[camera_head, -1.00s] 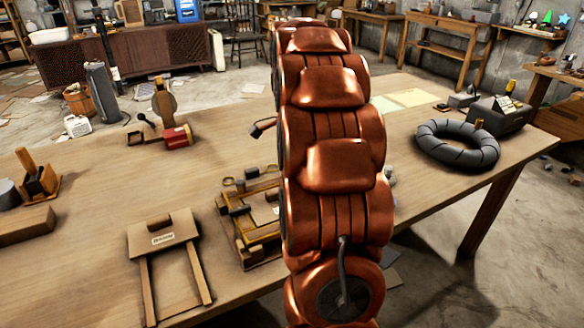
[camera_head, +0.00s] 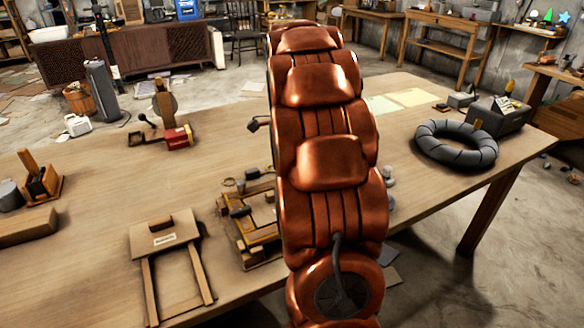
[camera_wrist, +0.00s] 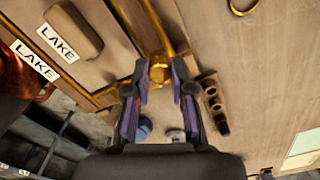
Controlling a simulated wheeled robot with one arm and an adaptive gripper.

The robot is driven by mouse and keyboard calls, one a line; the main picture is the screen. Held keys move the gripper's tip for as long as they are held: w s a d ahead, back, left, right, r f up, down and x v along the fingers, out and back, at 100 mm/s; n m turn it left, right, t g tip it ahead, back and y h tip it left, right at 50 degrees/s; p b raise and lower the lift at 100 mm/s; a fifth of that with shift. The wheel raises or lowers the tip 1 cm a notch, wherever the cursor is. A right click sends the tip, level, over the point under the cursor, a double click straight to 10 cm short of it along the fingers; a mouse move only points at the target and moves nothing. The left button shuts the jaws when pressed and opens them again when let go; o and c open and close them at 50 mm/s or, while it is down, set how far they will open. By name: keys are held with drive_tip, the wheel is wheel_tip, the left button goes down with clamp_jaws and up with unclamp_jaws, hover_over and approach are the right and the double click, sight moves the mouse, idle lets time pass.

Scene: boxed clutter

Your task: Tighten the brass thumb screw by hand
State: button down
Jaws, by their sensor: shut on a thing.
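The brass thumb screw (camera_wrist: 159,73) shows in the wrist view as a small gold knob at the end of brass rods, between my fingertips. My gripper (camera_wrist: 160,82) is shut on it, with a purple-lined finger on each side. In the head view my own copper arm covers the middle of the table and hides the gripper and the screw. A wooden fixture with brass-coloured rails (camera_head: 250,222) shows partly to the left of the arm.
A wooden block (camera_wrist: 73,28) and white "LAKE" labels (camera_wrist: 57,43) lie near the gripper. A black ring-shaped coil (camera_head: 456,144) and a grey box (camera_head: 498,115) sit at the right. A wooden frame (camera_head: 165,240) lies front left. The table's left middle is mostly clear.

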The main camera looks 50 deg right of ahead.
drive_tip(key=c, duration=1.3)
unclamp_jaws()
drive_tip(key=shift+r+p, duration=0.75)
drive_tip(key=shift+r, duration=0.75)
drive_tip(key=o, duration=0.6)
drive_tip(key=shift+c, duration=0.2)
drive_tip(key=c, duration=0.5)
